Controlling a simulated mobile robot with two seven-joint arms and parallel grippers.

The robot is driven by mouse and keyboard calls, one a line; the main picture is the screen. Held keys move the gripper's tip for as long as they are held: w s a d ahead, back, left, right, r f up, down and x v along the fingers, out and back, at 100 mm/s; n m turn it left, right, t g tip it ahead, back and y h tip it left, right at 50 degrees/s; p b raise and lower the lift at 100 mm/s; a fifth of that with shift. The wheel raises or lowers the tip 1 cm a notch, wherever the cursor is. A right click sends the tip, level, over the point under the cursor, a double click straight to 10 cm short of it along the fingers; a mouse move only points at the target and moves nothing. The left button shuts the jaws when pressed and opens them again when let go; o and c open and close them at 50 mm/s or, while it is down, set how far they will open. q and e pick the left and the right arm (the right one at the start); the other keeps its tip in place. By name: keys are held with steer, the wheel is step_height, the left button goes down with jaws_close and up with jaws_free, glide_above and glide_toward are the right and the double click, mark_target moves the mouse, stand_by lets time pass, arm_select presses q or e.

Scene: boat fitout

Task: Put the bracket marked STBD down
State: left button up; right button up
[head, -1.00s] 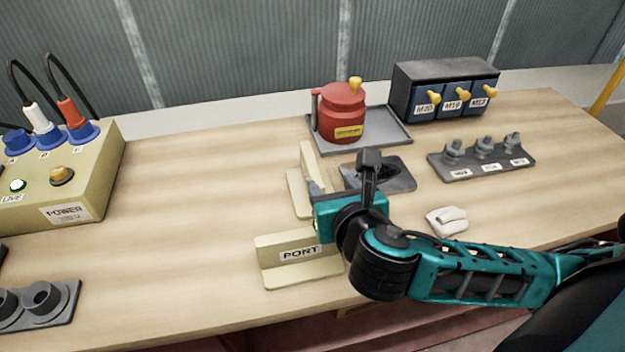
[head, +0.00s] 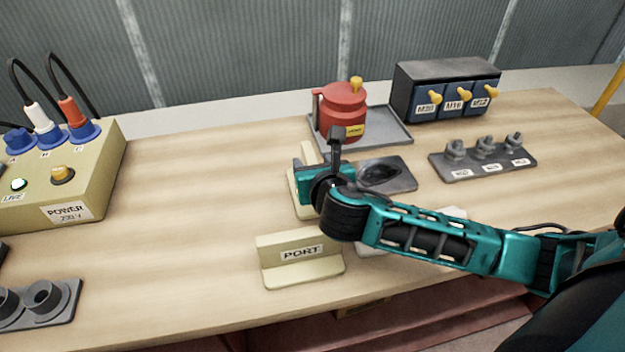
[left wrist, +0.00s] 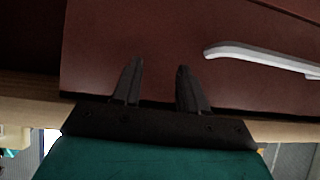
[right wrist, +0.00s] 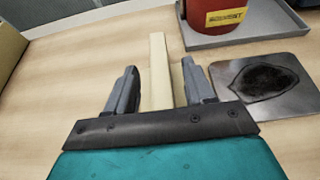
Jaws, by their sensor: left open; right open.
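A cream L-shaped bracket (head: 308,153) stands on the bench, partly hidden by my right gripper in the head view. No marking on it can be read. In the right wrist view its upright plate (right wrist: 158,48) rises between the two fingers, with a gap on each side. My right gripper (right wrist: 160,70) is open around it. A second cream bracket marked PORT (head: 300,270) stands nearer the bench's front edge. My left gripper (left wrist: 157,80) is open and empty in the left wrist view, facing a dark red-brown surface; it is not in the head view.
Beside the bracket lies a grey plate with a dark patch (head: 385,174). Behind are a red pot (head: 342,105) on a grey tray (head: 395,134) and a drawer box (head: 445,75). A power box (head: 85,185) stands left.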

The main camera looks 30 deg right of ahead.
jaws_close()
stand_by(0.4)
